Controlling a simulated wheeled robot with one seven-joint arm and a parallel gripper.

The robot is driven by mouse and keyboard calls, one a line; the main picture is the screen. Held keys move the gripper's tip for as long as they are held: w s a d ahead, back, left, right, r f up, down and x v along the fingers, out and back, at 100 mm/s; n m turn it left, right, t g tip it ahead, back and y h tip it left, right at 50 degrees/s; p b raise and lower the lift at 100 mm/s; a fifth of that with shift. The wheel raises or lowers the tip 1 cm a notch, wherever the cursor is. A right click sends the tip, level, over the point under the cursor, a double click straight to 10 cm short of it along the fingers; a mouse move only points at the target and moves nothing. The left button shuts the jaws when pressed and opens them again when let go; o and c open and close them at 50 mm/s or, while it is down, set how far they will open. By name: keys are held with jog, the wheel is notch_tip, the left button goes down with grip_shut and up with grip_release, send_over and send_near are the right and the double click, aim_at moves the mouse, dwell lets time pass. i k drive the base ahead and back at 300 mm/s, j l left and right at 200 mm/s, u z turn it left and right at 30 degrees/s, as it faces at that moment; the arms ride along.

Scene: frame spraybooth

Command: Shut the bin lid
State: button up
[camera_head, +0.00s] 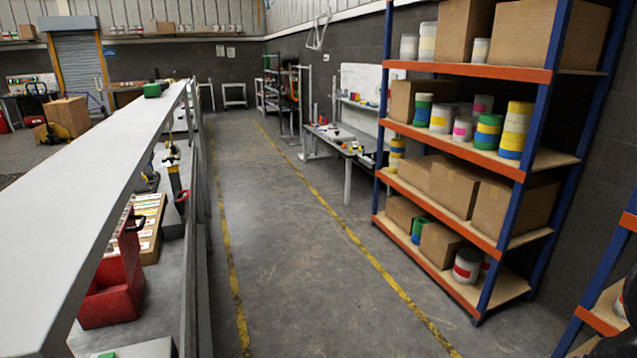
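A red bin (112,302) sits on the grey bench at the lower left, below the long pale shelf. Its red lid (122,250) appears raised and tilted up, with a dark handle near its top edge. The shelf's edge hides the left part of the bin and lid. My gripper is not in view.
The long pale shelf (95,170) runs above the bench (165,290), with a tray of small items (150,215) behind the bin. A clear concrete aisle (290,240) lies between yellow lines. A blue and orange rack (460,245) with boxes and tubs stands right.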

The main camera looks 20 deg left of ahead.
aim_at(129, 238)
jog(key=i+l+u, duration=0.1)
jog(key=u, duration=0.3)
jog(key=i+l+u, duration=0.15)
jog(key=u, duration=0.25)
jog(key=i+l+u, duration=0.1)
jog(key=u, duration=0.35)
jog(key=l+u, duration=0.4)
jog(key=i+l+u, duration=0.1)
jog(key=u, duration=0.3)
jog(key=i+l+u, duration=0.15)
jog(key=l+u, duration=0.15)
jog(key=l, duration=0.15)
jog(key=i+l+u, duration=0.1)
jog(key=i+l, duration=0.25)
jog(key=l, duration=0.25)
jog(key=i+j+u, duration=0.05)
